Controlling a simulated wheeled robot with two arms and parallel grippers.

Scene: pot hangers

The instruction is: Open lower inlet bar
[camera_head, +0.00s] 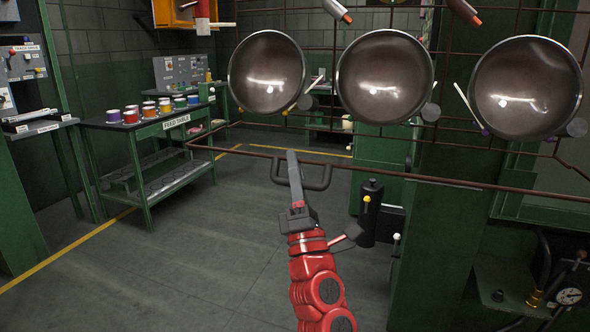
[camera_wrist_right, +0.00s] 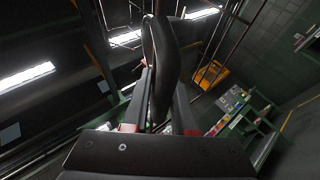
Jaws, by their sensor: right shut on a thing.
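The lower inlet bar (camera_head: 450,183) is a thin rusty rail that crosses the head view below the hanging pans. A dark looped handle (camera_head: 321,178) is on it near its left part. My right gripper (camera_head: 295,175) reaches up from below and is shut on this handle. In the right wrist view, the dark curved handle (camera_wrist_right: 160,62) stands between the two fingers and hides part of them. My left gripper is not in view.
Three round metal pans (camera_head: 385,77) hang on a wire rack above the bar. A green feed table (camera_head: 150,130) with several colored cans stands at the left. A green post (camera_head: 445,240) and a gauge (camera_head: 568,296) are at the right. The floor (camera_head: 190,260) at center left is clear.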

